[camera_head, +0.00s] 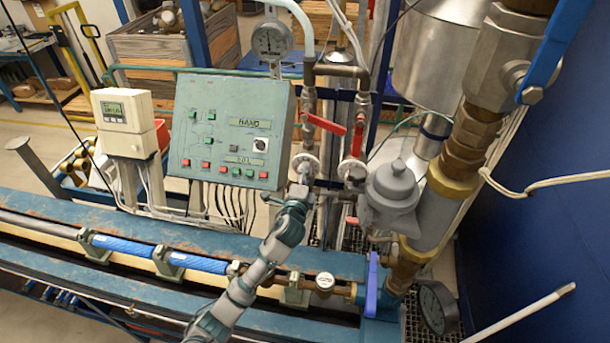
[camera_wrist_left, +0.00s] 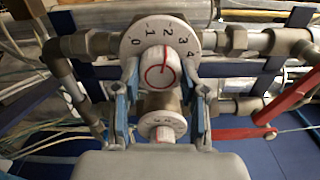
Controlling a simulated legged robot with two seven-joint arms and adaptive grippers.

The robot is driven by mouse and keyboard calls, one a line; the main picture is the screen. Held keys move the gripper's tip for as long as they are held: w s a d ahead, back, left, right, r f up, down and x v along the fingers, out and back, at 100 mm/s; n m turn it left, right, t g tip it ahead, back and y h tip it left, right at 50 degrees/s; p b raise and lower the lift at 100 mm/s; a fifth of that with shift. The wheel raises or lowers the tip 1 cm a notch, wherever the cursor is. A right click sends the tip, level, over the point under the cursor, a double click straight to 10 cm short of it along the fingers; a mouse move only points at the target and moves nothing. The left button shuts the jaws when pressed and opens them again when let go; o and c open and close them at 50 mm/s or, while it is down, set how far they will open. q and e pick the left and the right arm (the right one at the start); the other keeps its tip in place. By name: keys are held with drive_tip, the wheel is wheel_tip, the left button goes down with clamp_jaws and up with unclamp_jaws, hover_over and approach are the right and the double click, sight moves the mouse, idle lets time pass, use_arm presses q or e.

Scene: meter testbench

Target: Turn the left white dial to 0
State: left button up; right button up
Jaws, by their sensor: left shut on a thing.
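The left white dial (camera_head: 304,163) sits on the pipe just right of the control panel, partly hidden by my left gripper (camera_head: 301,184). In the left wrist view the white dial plate (camera_wrist_left: 208,42) shows the numbers 0 to 4. A second white dial (camera_head: 352,169) sits to the right. My right gripper is not in view.
A grey-green control panel (camera_head: 228,130) stands close on the left. Red valve levers (camera_head: 325,124) and pipes are just above the dials. A grey metal housing (camera_head: 391,190) stands close on the right. A blue rail (camera_head: 190,235) runs below.

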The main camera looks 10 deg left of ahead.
use_arm(q)
drive_tip(key=n, duration=1.2)
drive_tip(key=shift+f, duration=0.4)
drive_tip(key=o, duration=1.1)
drive_tip(key=shift+o, duration=0.2)
drive_tip(key=shift+r, duration=0.1)
drive_tip(key=shift+r, duration=0.1)
